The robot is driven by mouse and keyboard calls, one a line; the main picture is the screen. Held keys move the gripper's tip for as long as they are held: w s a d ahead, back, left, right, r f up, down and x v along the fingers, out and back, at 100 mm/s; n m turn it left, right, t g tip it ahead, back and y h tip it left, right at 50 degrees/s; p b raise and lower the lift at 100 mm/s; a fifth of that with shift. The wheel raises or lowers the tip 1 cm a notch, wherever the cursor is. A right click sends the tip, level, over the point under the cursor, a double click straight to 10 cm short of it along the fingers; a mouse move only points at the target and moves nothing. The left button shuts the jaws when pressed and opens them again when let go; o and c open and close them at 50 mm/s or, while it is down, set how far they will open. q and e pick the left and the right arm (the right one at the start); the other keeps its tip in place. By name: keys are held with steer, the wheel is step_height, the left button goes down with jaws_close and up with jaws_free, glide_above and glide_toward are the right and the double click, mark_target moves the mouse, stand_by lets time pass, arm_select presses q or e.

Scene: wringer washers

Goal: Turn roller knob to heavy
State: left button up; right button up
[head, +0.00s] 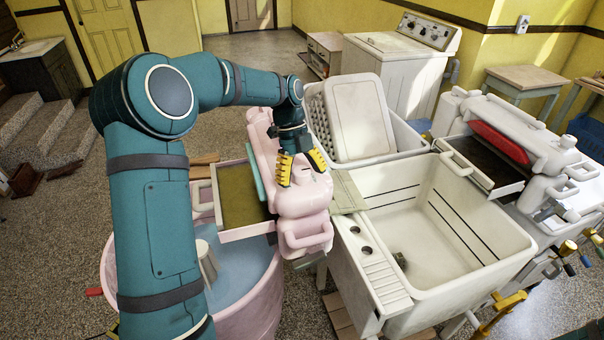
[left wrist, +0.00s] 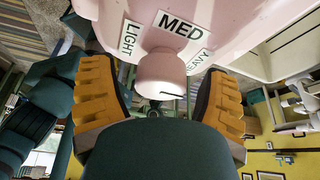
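The pink wringer head (head: 302,197) stands over the pink washer tub. In the left wrist view the pink roller knob (left wrist: 161,74) shows close up, with the labels LIGHT (left wrist: 130,39), MED (left wrist: 180,34) and HEAVY (left wrist: 198,62) around it. A short dark line shows on the knob's lower right; I cannot tell which label the knob is set to. My left gripper (head: 301,165) is at the wringer head. In the wrist view its yellow fingers (left wrist: 161,100) are open on either side of the knob, with gaps on both sides. My right gripper is not in view.
The pink tub (head: 250,312) holds bluish water below the wringer. A white washing machine (head: 395,65) stands at the back. Floor is open at the far left.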

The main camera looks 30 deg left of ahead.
arm_select(q)
steer(key=v, duration=1.2)
stand_by(0.6)
